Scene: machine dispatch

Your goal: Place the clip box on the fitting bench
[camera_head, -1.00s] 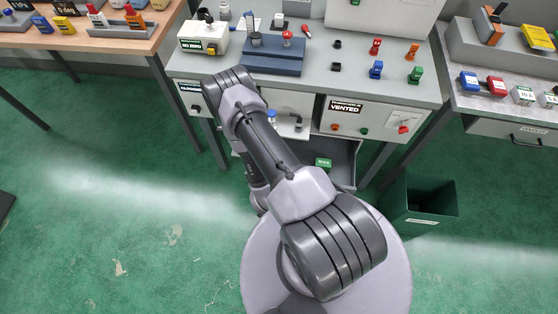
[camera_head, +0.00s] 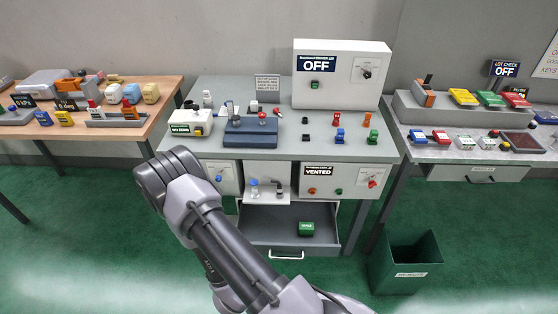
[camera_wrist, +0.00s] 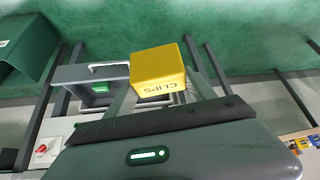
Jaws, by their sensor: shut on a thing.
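The clip box (camera_wrist: 158,66) is a yellow block marked CLIPS in the wrist view. My gripper (camera_wrist: 160,96) is shut on it, with a finger at either side. The box is in the air, with green floor and an open drawer beyond it. In the head view my arm shows at the bottom, but the gripper and box are out of sight. No label in view names the fitting bench. A wooden-topped bench (camera_head: 155,88) stands at left, a grey bench (camera_head: 215,143) in the middle and a speckled-top bench (camera_head: 425,153) at right.
The middle bench carries a blue-grey fixture (camera_head: 250,138), a cabinet marked OFF (camera_head: 340,90) and several small coloured parts. Its lower drawer (camera_head: 275,235) is open with a green box (camera_head: 306,228) inside. A green bin (camera_head: 405,265) stands on the floor at right. The left bench top is crowded.

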